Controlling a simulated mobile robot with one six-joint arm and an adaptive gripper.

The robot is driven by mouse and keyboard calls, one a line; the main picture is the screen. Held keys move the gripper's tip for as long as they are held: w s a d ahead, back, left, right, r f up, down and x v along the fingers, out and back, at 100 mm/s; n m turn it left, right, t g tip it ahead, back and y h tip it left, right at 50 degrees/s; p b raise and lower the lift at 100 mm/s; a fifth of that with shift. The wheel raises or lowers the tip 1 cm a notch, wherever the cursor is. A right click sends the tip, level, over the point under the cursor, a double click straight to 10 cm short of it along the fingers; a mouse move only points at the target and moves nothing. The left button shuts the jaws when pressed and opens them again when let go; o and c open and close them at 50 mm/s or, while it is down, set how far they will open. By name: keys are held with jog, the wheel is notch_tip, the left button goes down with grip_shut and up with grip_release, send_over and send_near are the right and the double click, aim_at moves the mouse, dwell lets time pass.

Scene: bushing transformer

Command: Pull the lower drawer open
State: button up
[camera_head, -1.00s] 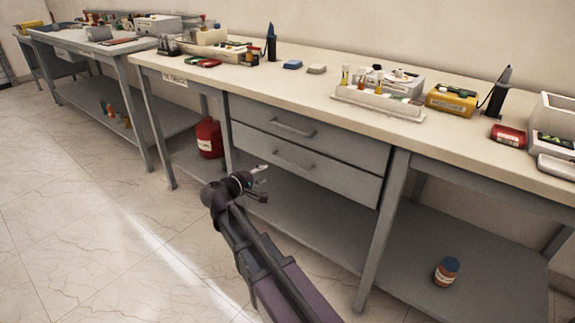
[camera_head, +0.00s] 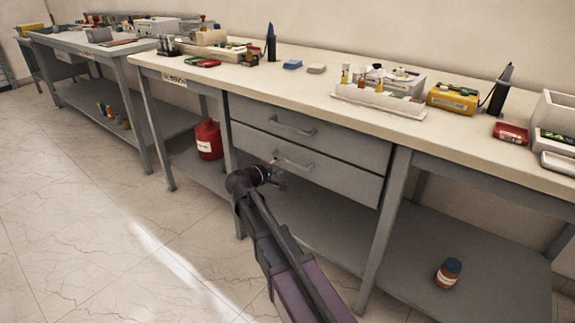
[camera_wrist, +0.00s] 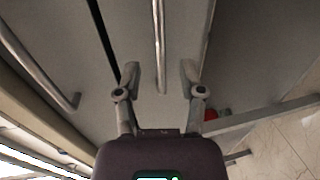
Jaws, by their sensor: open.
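The lower drawer (camera_head: 345,182) is a grey front under the workbench top, and it looks shut. Its bar handle (camera_head: 300,165) is on the front. My gripper (camera_head: 276,172) is at the left part of this handle in the head view. In the wrist view my gripper (camera_wrist: 160,75) is open, with one finger on each side of the lower drawer's handle (camera_wrist: 159,40). The bar lies between the fingers with a gap on both sides. I cannot tell how deep it sits between them.
The upper drawer (camera_head: 270,116), also shut, has its own handle (camera_head: 294,130); that handle shows at the left in the wrist view (camera_wrist: 40,70). A red canister (camera_head: 208,140) stands on the lower shelf at the left. A bottle (camera_head: 448,272) stands at the right. Floor in front is clear.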

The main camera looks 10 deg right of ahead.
aim_at(288, 162)
jog(key=shift+b+x, duration=0.4)
jog(key=shift+x, duration=2.05)
grip_shut()
